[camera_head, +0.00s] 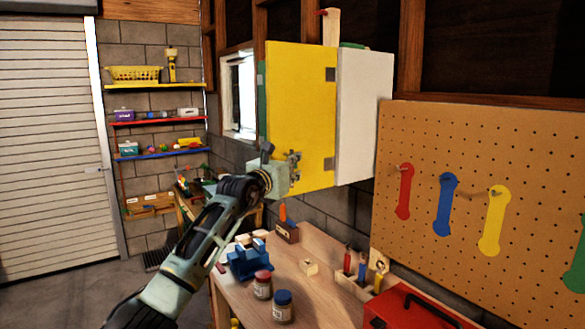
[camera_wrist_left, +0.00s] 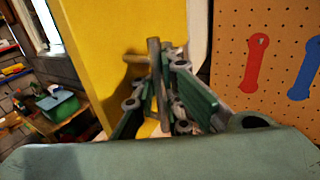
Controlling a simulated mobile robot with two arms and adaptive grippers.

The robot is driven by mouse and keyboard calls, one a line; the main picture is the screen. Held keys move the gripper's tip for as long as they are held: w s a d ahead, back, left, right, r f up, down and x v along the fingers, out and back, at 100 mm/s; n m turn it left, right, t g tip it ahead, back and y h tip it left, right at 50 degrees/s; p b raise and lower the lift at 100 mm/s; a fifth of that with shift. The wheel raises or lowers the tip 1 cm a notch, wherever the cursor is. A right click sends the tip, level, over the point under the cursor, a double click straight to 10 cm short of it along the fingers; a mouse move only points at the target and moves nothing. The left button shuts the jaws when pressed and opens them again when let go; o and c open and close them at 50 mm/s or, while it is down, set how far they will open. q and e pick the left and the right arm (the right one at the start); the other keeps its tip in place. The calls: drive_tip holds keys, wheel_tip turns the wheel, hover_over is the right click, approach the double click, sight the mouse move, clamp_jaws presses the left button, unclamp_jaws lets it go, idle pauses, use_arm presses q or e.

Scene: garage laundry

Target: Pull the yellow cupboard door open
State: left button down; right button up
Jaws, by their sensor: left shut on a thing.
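The yellow cupboard door (camera_head: 298,95) hangs on the wall above the workbench, with two dark hinges along its right edge beside the white cupboard side (camera_head: 364,115). I cannot tell for sure whether the door stands ajar. My left gripper (camera_head: 291,166) is at the lower part of the door's face. In the left wrist view the gripper (camera_wrist_left: 160,105) is shut on the door handle (camera_wrist_left: 154,60), a greyish upright bar in front of the yellow panel (camera_wrist_left: 105,45). The fingers hide part of the handle. My right gripper is in neither view.
Below is a wooden workbench (camera_head: 311,290) with a blue vise (camera_head: 250,262), jars (camera_head: 282,306), a tool holder and a red toolbox (camera_head: 415,310). A pegboard (camera_head: 440,220) with coloured wrenches is at the right. A narrow green panel (camera_head: 262,105) borders the door's left edge.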

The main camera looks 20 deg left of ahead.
use_arm(q)
drive_tip(key=c, duration=2.3)
unclamp_jaws()
drive_tip(key=shift+a+f, duration=0.25)
drive_tip(key=o, duration=0.5)
drive_tip(key=shift+s+a+r, duration=0.25)
drive_tip(key=shift+s+a, duration=0.05)
drive_tip(key=shift+c, duration=0.2)
drive_tip(key=shift+w+d, duration=0.1)
drive_tip(key=shift+d, duration=0.2)
drive_tip(key=shift+s, duration=0.25)
drive_tip(key=v, duration=1.1)
drive_tip(key=shift+s, duration=0.25)
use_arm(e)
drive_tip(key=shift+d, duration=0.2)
